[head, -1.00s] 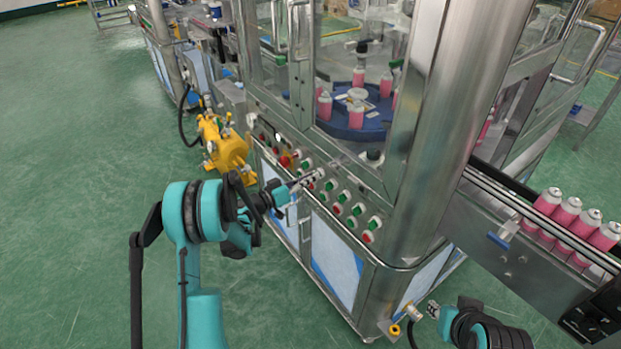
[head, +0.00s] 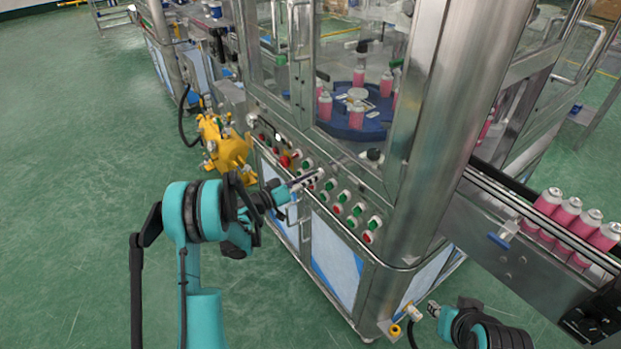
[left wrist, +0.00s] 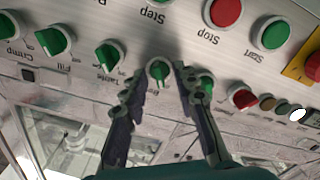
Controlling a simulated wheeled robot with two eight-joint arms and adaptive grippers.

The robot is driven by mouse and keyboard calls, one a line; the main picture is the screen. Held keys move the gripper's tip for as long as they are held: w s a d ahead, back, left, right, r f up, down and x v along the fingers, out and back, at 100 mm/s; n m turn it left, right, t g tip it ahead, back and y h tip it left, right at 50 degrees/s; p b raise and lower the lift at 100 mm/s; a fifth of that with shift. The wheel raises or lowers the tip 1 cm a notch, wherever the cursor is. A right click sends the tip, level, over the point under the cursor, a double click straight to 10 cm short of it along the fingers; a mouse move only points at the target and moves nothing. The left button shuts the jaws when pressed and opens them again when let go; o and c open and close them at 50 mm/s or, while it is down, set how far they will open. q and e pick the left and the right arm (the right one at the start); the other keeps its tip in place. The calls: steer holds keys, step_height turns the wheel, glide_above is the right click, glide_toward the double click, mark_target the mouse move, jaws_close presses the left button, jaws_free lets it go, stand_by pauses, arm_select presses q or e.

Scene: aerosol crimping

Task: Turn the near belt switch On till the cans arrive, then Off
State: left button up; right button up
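The steel panel (head: 330,187) on the near side of the machine carries rows of red and green buttons and knobs. My left gripper (head: 318,177) reaches to this panel from the left. In the left wrist view, where the panel appears upside down, a green switch knob (left wrist: 159,73) sits between the two fingertips of my left gripper (left wrist: 157,78), which are apart. I cannot tell whether they touch it, and its label is partly hidden. Pink cans (head: 568,212) stand in a row on the belt (head: 497,190) at the right. My right gripper (head: 434,310) is low, away from the panel; its fingers are too small to judge.
Other green knobs (left wrist: 108,56) and a red Stop button (left wrist: 224,11) lie close to my left fingers. A blue turntable (head: 340,130) with several pink cans is behind the machine's glass. A yellow device (head: 222,147) stands left. The green floor at left is clear.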

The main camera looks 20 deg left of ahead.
arm_select(q)
steer(key=v, duration=1.2)
stand_by(0.3)
